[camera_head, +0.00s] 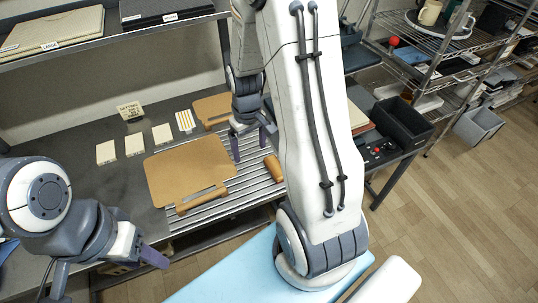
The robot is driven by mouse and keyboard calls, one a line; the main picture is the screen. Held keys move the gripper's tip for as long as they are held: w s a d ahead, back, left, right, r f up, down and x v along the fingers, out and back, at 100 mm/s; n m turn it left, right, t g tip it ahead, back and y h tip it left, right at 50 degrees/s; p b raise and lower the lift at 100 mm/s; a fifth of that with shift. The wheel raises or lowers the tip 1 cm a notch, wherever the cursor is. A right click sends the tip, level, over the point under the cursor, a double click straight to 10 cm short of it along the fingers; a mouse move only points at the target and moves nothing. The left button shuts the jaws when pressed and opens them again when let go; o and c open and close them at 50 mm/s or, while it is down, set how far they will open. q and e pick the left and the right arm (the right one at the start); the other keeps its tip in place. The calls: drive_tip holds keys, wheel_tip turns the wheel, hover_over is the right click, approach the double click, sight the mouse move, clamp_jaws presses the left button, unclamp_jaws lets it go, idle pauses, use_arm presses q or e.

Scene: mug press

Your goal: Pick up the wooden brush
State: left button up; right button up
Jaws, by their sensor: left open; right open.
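A short, rounded wooden piece (273,168) lies on the slatted metal rack, partly beside my arm; it may be the wooden brush, but no bristles show. Another long wooden piece with a pale strip (202,199) lies at the front edge of a tan board (188,165); I cannot tell which of the two is the brush. My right gripper (251,146) is open and empty, with its fingers just behind and left of the rounded piece. My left gripper (143,261) is open and empty in front of the bench, at lower left, away from both.
The slatted rack (240,198) is on the grey bench (125,182). Several pale cards (134,144) and a smaller tan board (212,108) lie behind. A black bin (402,122) stands to the right. My large white arm link hides part of the bench.

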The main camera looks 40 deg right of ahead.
drive_tip(key=shift+m, duration=0.9)
drive_tip(key=d+f, duration=0.2)
drive_tip(key=d, duration=0.1)
drive_tip(key=s+d+f+p, duration=0.1)
drive_tip(key=d+f, duration=0.1)
drive_tip(key=f, duration=0.1)
drive_tip(key=d+f, duration=0.2)
drive_tip(key=d, duration=0.1)
drive_tip(key=shift+s+d+f+p, duration=0.3)
drive_tip(key=shift+d+p, duration=0.05)
drive_tip(key=shift+w+a+f+p, duration=0.1)
drive_tip(key=shift+f+p, duration=0.4)
drive_tip(key=shift+f, duration=1.05)
drive_tip(key=shift+w+f+p, duration=0.1)
drive_tip(key=shift+f+p, duration=0.35)
drive_tip(key=shift+f, duration=1.1)
clamp_jaws()
